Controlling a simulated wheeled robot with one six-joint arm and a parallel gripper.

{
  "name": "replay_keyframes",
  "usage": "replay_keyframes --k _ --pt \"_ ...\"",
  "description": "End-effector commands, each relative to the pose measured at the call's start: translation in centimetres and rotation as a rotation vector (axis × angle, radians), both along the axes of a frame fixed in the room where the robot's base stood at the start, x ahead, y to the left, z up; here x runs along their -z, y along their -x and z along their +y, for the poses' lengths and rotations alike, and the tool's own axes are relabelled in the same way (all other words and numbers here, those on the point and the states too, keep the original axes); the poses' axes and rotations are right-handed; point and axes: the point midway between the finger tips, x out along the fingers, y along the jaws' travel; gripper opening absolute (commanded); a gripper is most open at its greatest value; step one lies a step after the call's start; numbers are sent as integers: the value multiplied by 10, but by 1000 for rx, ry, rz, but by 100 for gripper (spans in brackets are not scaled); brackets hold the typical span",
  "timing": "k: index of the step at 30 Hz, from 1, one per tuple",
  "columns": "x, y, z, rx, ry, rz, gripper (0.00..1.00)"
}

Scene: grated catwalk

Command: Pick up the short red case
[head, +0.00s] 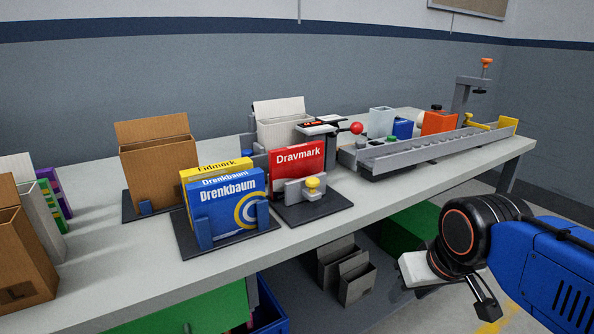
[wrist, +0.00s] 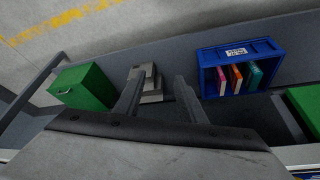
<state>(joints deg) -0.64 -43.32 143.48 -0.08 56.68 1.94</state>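A red box (head: 298,162) marked "Dravmark" stands upright on a dark base on the bench, behind a grey block with a yellow knob; it is the only clearly red case I can make out. My gripper is low at the right of the head view, beyond the bench's front edge and well apart from the red box. In the wrist view my gripper (wrist: 157,90) has its two fingers spread, with nothing held between them. The wrist view looks down below the bench and does not show the red box.
Blue and yellow boxes (head: 226,201) stand left of the red one. A brown carton (head: 158,170) and a white one (head: 284,130) stand behind. A grey rail fixture (head: 420,148) lies to the right. Below are grey bins (wrist: 152,84) and a blue crate (wrist: 240,57).

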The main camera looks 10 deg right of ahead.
Motion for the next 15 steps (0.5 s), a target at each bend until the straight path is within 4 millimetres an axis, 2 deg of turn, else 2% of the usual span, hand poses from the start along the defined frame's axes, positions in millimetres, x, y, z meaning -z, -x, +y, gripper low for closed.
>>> replay_keyframes --k 8,15 --pt "-97 -58 20 180 -93 72 36" --pt "-182 -112 48 375 -164 151 36"
